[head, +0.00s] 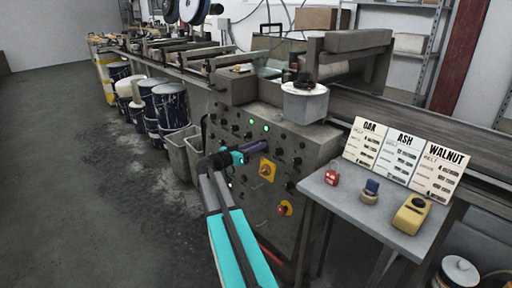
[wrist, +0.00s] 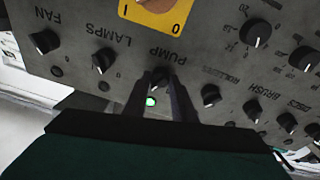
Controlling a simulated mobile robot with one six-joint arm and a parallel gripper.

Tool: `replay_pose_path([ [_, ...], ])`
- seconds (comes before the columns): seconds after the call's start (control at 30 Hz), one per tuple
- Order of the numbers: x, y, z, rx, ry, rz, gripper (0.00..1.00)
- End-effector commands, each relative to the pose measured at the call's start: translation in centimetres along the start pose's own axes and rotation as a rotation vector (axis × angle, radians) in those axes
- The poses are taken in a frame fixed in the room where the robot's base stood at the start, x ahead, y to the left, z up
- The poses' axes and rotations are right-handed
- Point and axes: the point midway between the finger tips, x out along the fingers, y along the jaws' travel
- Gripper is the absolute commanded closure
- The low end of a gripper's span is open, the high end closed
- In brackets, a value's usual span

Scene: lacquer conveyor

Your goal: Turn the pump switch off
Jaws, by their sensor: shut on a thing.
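The control panel (head: 270,190) is a grey steel face with rows of black knobs. My gripper (head: 262,146) reaches to it from the lower left. In the wrist view, upside down, the pump switch (wrist: 161,75) is a small black knob beside the label PUMP (wrist: 167,57). My gripper (wrist: 162,82) is shut on this knob, one finger on each side. A green light (wrist: 151,101) glows between the fingers, by the pump switch. The knob's exact angle is hard to tell behind the fingers. In the head view my gripper hides the switch.
The LAMPS knob (wrist: 103,60) and another black knob (wrist: 210,95) flank my fingers closely. A yellow rotary switch (head: 267,170) and a red-and-yellow button (head: 284,208) sit lower on the panel. A grey side table (head: 375,213) with sign cards stands right; grey bins (head: 180,155) stand left.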

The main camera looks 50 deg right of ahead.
Motion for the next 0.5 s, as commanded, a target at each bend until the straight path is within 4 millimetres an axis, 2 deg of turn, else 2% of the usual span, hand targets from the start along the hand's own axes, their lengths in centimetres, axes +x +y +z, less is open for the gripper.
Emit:
replay_pose_path([
  [0.27,0.3,0.16,0.02,-0.118,0.01,-0.02,0.99],
  [0.5,0.38,0.32,-0.03,-0.299,0.021,-0.052,0.99],
])
